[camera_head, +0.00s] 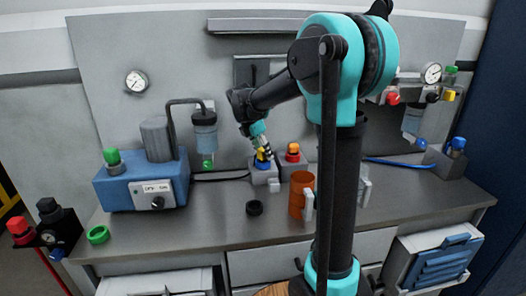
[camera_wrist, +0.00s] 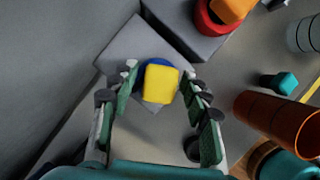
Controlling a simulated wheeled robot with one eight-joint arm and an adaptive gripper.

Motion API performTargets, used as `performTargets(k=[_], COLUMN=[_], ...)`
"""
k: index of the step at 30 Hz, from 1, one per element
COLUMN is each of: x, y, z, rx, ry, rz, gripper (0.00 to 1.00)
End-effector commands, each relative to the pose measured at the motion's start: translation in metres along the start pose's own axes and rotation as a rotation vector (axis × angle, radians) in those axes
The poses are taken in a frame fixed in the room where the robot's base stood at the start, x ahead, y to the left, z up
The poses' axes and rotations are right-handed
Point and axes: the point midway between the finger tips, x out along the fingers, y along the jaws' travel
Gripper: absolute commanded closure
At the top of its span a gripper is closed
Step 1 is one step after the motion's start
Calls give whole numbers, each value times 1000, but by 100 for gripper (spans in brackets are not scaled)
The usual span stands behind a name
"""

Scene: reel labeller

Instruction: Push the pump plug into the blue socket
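A yellow plug (camera_wrist: 161,85) sits at a blue socket (camera_wrist: 144,74) on a grey block (camera_wrist: 128,42). Only part of the blue ring shows behind the plug, and how deep the plug sits cannot be told. In the head view the yellow plug (camera_head: 262,155) and its block (camera_head: 264,175) are at the back middle of the bench. My gripper (camera_wrist: 163,78) points down over the block. Its two fingers stand on either side of the yellow plug, with narrow gaps visible between pads and plug. My gripper also shows in the head view (camera_head: 262,150).
An orange plug (camera_head: 293,148) in a red socket (camera_wrist: 208,18) stands close beside, to the right. A blue pump box (camera_head: 130,188) is at left. The front middle of the bench is clear.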

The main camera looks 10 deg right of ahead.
Motion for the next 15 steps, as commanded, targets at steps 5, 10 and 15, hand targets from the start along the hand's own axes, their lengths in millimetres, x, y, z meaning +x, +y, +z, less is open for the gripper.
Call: performTargets(k=[5,10,15], x=[0,-2,-18], y=[0,0,0], z=[0,0,0], rx=[0,0,-2], ry=[-1,-1,-1], rz=[0,0,1], gripper=[45,45,45])
